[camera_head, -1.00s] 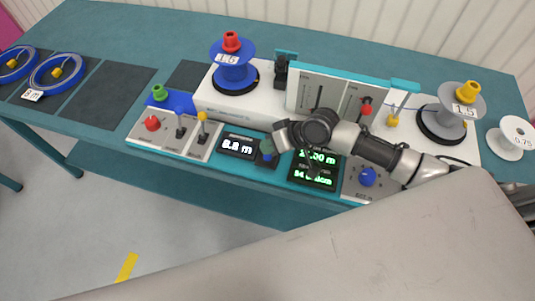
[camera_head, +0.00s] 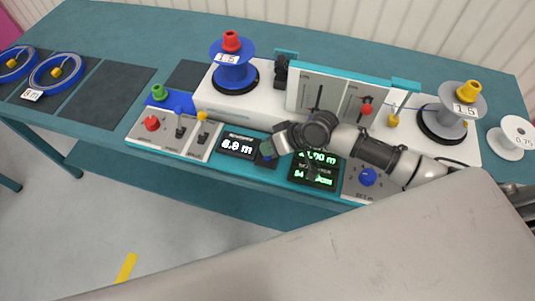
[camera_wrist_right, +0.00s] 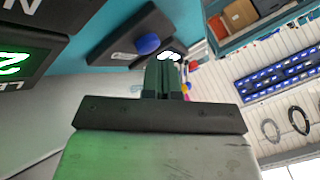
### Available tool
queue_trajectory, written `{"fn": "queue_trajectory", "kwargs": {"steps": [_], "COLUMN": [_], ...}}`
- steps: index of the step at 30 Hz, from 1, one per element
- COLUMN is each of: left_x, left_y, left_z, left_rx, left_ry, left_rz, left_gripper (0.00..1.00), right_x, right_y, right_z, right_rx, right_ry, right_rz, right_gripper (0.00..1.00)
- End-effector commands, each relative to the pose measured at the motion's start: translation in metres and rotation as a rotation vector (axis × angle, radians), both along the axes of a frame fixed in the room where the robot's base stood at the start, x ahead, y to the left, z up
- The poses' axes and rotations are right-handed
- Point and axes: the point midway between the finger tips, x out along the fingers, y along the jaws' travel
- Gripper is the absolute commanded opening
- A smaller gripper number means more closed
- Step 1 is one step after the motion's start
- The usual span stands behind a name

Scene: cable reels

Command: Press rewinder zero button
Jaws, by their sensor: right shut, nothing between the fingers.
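The rewinder (camera_head: 240,108) stands on the teal bench, with a blue reel (camera_head: 233,75) at its left and a grey reel (camera_head: 455,110) at its right. A small display (camera_head: 238,146) on its front edge shows white digits in metres. Just right of that display is a dark button box (camera_head: 263,161), mostly hidden by my gripper in the head view. In the right wrist view a round blue button (camera_wrist_right: 147,44) sits on this dark box. My right gripper (camera_head: 268,151) is shut and empty. Its fingertips (camera_wrist_right: 165,60) appear close beside the button; contact cannot be told. My left gripper is out of view.
A green-lit display (camera_head: 314,172) and a blue knob (camera_head: 367,177) lie under and beside my right forearm. A switch panel (camera_head: 172,134) with red knob and levers is at the left. Blue cable coils (camera_head: 57,72) lie on dark mats. A white spool (camera_head: 513,137) stands far right.

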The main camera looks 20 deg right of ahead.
Motion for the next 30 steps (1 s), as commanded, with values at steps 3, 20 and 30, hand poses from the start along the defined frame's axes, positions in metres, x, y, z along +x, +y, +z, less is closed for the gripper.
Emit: {"fn": "queue_trajectory", "kwargs": {"steps": [3,20,30], "left_x": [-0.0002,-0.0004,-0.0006], "left_y": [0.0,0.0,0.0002], "left_z": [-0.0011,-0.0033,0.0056], "left_rx": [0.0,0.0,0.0], "left_ry": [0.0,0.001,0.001], "left_rz": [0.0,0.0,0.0], "left_gripper": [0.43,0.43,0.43], "right_x": [-0.0002,-0.0006,-0.0007], "right_y": [0.0001,0.0002,0.0001], "right_z": [-0.0021,-0.0072,0.0012], "right_rx": [0.0,0.0,0.0], "right_ry": [0.001,0.001,0.002], "right_rz": [-0.001,0.001,0.0], "right_gripper": [0.0,0.0,0.0]}}
